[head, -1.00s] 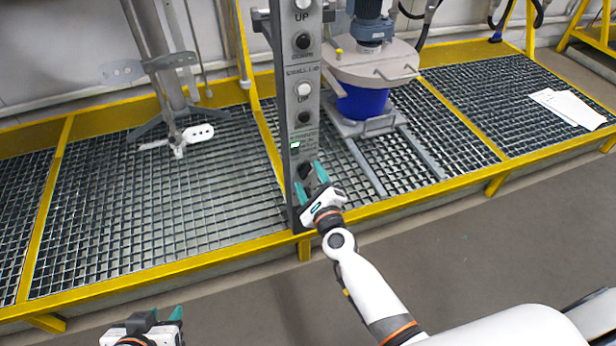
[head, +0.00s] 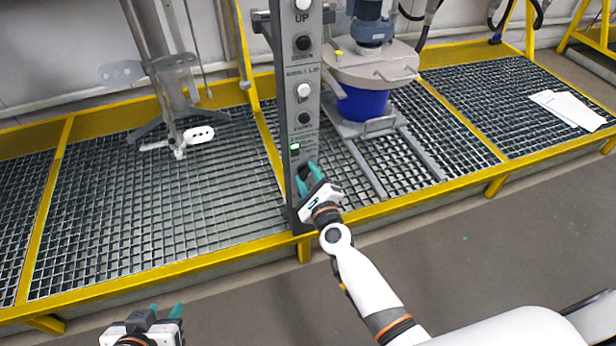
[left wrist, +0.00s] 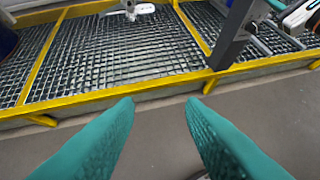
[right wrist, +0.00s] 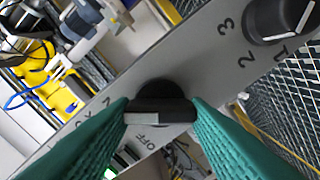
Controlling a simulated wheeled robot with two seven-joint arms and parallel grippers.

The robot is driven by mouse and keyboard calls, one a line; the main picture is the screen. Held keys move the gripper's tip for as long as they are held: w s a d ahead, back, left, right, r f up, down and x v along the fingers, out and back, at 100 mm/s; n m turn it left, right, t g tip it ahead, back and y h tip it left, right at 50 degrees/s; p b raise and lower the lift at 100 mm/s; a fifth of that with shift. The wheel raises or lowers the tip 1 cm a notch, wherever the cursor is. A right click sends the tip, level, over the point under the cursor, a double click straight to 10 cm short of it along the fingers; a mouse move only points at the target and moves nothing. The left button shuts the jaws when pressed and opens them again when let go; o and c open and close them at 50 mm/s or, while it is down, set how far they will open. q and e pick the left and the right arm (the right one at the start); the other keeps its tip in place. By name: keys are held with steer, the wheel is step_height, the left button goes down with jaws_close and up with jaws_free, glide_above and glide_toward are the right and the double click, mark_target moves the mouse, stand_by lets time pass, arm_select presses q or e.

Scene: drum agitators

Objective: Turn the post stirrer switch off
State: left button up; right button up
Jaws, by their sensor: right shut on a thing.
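The post stirrer switch (right wrist: 160,104) is a black rotary knob on the grey control post (head: 296,120). In the right wrist view its grip bar lies roughly level, with "OFF" printed below it. My right gripper (right wrist: 162,112) has its teal fingers on both ends of the knob and is shut on it. In the head view my right gripper (head: 310,182) is at the lower part of the post and hides most of the switch. My left gripper (head: 168,312) is open and empty over the floor; its spread fingers show in the left wrist view (left wrist: 160,110).
Another black knob (right wrist: 282,18) marked with numbers sits beside the switch. White and black buttons line the post above. A blue drum (head: 362,102) with a grey lid stands behind on the grating. A yellow-edged platform (head: 150,270) borders the clear floor.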

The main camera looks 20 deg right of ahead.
steer(key=n+p, duration=0.2)
steer(key=n, duration=0.3)
steer(key=shift+n, duration=0.4)
steer(key=shift+n+p, duration=0.3)
steer(key=shift+n, duration=0.2)
arm_select(q)
steer(key=s+a+g+y+p, duration=0.1)
steer(key=s+a+g+p, duration=0.15)
steer(key=s+g, duration=0.45)
arm_select(e)
steer(key=n, duration=0.3)
steer(key=shift+f+n+b, duration=0.1)
steer(key=shift+n+b, duration=0.2)
steer(key=shift+b, duration=0.1)
steer(key=n+p, duration=0.1)
steer(key=n, duration=0.2)
steer(key=shift+n+p, duration=0.3)
steer(key=shift+n, duration=0.1)
arm_select(q)
step_height(320, 180, down, 10)
steer(key=t, duration=0.1)
steer(key=shift+w+r+p, duration=0.15)
steer(key=shift+r+p, duration=0.05)
steer(key=shift+p, duration=0.1)
arm_select(e)
steer(key=shift+f+n, duration=0.2)
steer(key=shift+n, duration=0.7)
steer(key=o, duration=1)
steer(key=shift+r, duration=0.1)
